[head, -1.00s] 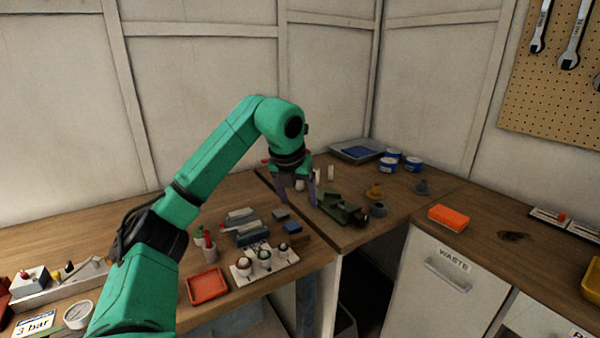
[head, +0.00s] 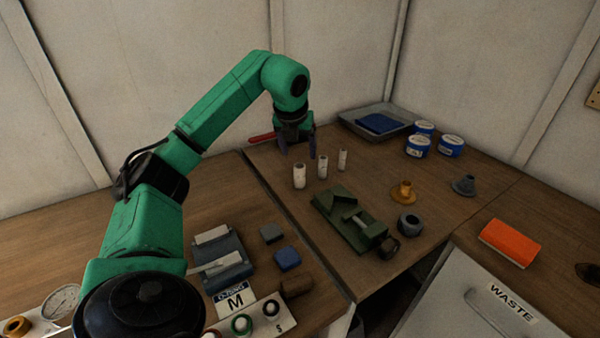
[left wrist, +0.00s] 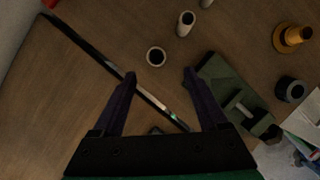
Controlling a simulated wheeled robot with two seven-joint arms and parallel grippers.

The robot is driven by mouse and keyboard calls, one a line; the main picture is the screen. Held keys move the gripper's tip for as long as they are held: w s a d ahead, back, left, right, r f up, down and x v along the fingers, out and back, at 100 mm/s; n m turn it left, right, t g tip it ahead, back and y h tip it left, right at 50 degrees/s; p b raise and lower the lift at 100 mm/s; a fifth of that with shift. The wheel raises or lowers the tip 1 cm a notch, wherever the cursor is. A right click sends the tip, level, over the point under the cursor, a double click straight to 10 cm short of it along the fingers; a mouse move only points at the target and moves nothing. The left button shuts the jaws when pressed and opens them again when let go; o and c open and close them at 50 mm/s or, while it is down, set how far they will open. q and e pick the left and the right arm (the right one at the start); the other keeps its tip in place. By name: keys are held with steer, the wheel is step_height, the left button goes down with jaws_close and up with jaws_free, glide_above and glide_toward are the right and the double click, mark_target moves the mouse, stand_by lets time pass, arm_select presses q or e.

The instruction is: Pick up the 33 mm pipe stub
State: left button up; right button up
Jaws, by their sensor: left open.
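Three white pipe stubs stand upright on the corner bench in the head view: a left one (head: 299,176), a middle one (head: 322,167) and a right one (head: 343,159). The left one looks the widest; no size marking is readable, so I cannot tell which is 33 mm. My left gripper (head: 298,148) is open and empty, pointing down above the bench near the left stub. In the left wrist view, that gripper (left wrist: 160,76) has one stub (left wrist: 156,57) seen end-on just beyond its fingertips, roughly centred between them. A second stub (left wrist: 186,24) is farther off.
A green vise (head: 350,220) lies right of the stubs, with a grey ring (head: 408,223) and a brass fitting (head: 403,192) beyond. Blue-labelled tins (head: 451,146) and a grey tray (head: 352,119) stand behind. A red-handled object (head: 262,138) lies left of the gripper.

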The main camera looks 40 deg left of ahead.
mark_target(299, 166)
arm_select(q)
steer(key=x, duration=0.4)
steer(key=shift+a+r, duration=0.1)
steer(key=shift+a, duration=0.1)
steer(key=p+x, duration=0.1)
steer(key=x, duration=0.4)
steer(key=shift+s+f+p, duration=0.1)
steer(key=shift+f+p, duration=0.1)
steer(key=shift+p, duration=0.15)
steer(key=shift+a+f, duration=0.15)
steer(key=shift+f, duration=0.05)
jaws_close()
arm_select(e)
steer(key=shift+w+a+r, duration=0.15)
steer(key=shift+w+r, duration=0.05)
steer(key=shift+r, duration=0.25)
steer(key=shift+w+a+r, duration=0.15)
steer(key=shift+w+r, duration=0.05)
steer(key=shift+r, duration=0.25)
